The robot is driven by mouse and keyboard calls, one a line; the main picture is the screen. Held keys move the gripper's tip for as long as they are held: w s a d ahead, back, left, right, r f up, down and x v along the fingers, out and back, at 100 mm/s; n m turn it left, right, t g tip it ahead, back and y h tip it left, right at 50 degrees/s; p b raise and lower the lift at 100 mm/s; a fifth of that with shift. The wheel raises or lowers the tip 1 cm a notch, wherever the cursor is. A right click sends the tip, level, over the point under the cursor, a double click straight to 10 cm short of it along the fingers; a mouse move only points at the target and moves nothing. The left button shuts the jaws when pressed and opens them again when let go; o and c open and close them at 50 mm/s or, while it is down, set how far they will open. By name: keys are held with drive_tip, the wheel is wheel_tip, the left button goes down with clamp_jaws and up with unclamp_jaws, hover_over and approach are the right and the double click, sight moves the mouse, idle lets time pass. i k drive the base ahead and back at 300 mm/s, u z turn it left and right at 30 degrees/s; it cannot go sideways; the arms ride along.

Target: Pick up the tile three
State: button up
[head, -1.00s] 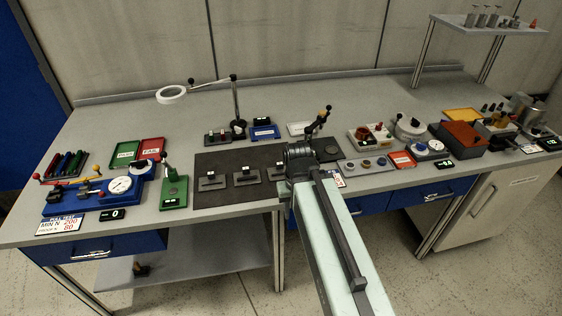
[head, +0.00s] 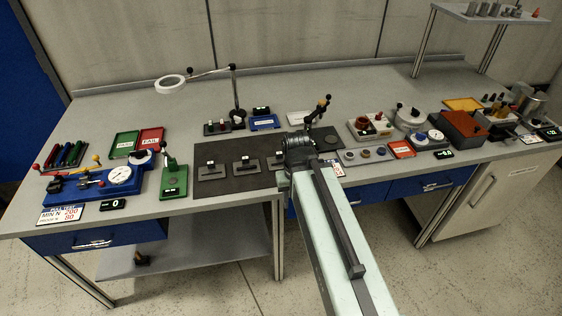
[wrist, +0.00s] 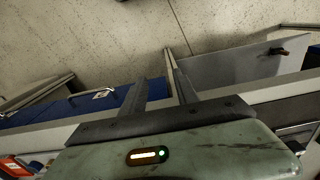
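Several small black tiles with white marks stand in slotted holders on a dark mat on the bench: a left one (head: 210,164), a middle one (head: 245,159) and a right one (head: 279,154). Their marks are too small to read, so I cannot tell which is tile three. In the head view my arm reaches over the bench's front edge, right of these holders, and hides part of the mat; the fingertips do not show clearly there. In the wrist view my gripper (wrist: 157,70) has its two dark fingers apart, with nothing between them.
The wrist view shows floor, a blue drawer front (wrist: 110,98) and a lower shelf (wrist: 235,72). A green lever stand (head: 174,180) and a gauge fixture (head: 120,174) are left of the mat (head: 230,190). A magnifier (head: 170,84) overhangs behind. Trays and pots crowd the right.

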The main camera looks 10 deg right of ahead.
sight(274, 164)
drive_tip(key=u, duration=1.1)
drive_tip(key=i, duration=0.45)
drive_tip(key=u, duration=0.6)
